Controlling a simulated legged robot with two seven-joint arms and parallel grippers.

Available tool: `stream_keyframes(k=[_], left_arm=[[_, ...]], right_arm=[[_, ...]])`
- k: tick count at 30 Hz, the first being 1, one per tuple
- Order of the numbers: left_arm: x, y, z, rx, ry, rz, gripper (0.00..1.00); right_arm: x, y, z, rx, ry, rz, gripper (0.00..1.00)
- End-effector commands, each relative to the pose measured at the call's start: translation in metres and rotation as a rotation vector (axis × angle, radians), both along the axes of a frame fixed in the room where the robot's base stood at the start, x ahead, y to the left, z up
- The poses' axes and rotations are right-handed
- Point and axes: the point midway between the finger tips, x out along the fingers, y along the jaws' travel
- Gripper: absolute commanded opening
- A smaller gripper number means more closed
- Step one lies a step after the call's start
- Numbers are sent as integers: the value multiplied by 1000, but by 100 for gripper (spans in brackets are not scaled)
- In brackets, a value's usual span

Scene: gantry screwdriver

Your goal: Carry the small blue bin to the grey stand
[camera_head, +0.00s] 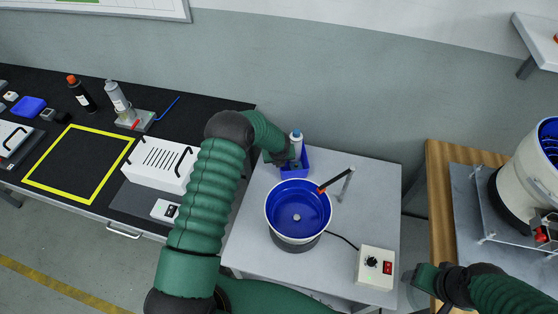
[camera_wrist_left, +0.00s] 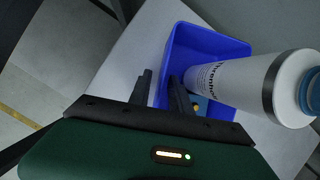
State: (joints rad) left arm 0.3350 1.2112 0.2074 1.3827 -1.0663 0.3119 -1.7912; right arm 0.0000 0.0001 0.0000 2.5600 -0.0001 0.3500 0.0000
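The small blue bin (camera_head: 305,163) is at the back of a light grey stand (camera_head: 352,215), left of its middle. A white bottle (camera_head: 296,140) with a blue cap is in the bin. The left wrist view shows the bin (camera_wrist_left: 213,45) and the bottle (camera_wrist_left: 235,84) close up. My left gripper (camera_wrist_left: 162,92) is at the bin's near wall, with one dark finger outside and the other inside; a gap shows between them. In the head view, my left gripper (camera_head: 280,154) partly hides the bin. My right gripper (camera_head: 422,284) is at the lower right, its fingers unclear.
A blue-lined bowl (camera_head: 298,208) stands just in front of the bin, with a rod to its right. A control box (camera_head: 375,267) is at the stand's front right. A black bench (camera_head: 60,150) is left; a wooden table (camera_head: 440,190) with a large white drum is right.

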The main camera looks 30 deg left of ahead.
Motion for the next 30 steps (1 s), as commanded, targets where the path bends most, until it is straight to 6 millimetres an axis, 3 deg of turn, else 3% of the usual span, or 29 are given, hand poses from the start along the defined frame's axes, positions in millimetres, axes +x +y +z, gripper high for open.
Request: stream_keyframes(k=[12, 17, 20, 23, 30], left_arm=[[-31, -17, 91, 0, -2, 0, 24], [-38, -21, 107, -2, -2, 7, 24], [-48, -29, 121, -42, -15, 107, 24], [-73, -46, 148, -146, -48, 389, 24], [-182, -100, 217, -510, -154, 1436, 24]], right_arm=[[0, 0, 17, 0, 0, 0, 65], [0, 0, 20, 0, 0, 0, 65], [0, 0, 20, 0, 0, 0, 65], [0, 0, 19, 0, 0, 0, 65], [0, 0, 19, 0, 0, 0, 65]])
